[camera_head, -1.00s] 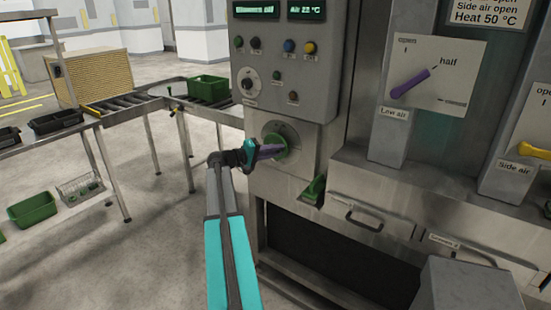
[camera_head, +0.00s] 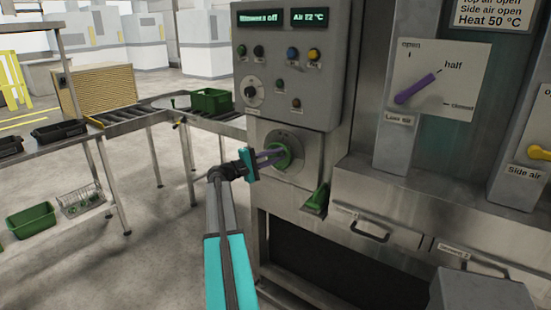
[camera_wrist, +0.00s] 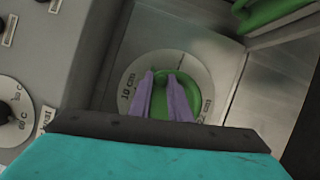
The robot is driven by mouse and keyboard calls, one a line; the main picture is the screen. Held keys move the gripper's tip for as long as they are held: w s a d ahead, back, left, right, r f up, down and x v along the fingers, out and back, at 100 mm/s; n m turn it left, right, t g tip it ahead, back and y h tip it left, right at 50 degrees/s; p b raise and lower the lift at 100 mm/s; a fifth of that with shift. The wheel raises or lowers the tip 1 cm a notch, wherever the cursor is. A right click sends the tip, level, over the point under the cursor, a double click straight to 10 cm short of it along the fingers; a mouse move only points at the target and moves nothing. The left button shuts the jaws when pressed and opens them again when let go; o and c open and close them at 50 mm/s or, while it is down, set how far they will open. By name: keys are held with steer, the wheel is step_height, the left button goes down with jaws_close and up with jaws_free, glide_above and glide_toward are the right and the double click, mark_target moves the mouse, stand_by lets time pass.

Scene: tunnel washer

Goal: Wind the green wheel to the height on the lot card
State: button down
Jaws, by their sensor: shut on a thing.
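The green wheel (camera_head: 281,154) sits on a pale round dial plate on the machine's front, below the control panel. In the wrist view the green wheel (camera_wrist: 176,98) lies between my two purple fingers, and the dial around it reads "10 cm" at the left; another mark at the lower right is only partly readable. My gripper (camera_head: 271,156) reaches it from the left and is shut on it. My gripper also shows in the wrist view (camera_wrist: 165,78), its fingertips at the wheel's raised grip. The card at the upper right (camera_head: 493,14) shows "Side air open" and "Heat 50 °C"; its top is cut off.
A control panel (camera_head: 287,95) with displays, buttons and a knob stands above the wheel. A green lever (camera_head: 316,200) juts out to its lower right. A purple "Low air" lever (camera_head: 417,88) is further right. Open floor lies left, before the roller conveyor.

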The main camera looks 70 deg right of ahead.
steer(key=shift+w+d+r, duration=0.1)
steer(key=shift+r, duration=0.05)
steer(key=c, duration=1.6)
jaws_free()
steer(key=shift+c, duration=0.2)
steer(key=shift+f, duration=0.2)
steer(key=r+b+v, duration=0.1)
steer(key=b+v, duration=0.2)
steer(key=v, duration=1)
steer(key=shift+w+a+f+b, duration=0.2)
steer(key=shift+a+f+b, duration=0.1)
steer(key=shift+a+f, duration=0.15)
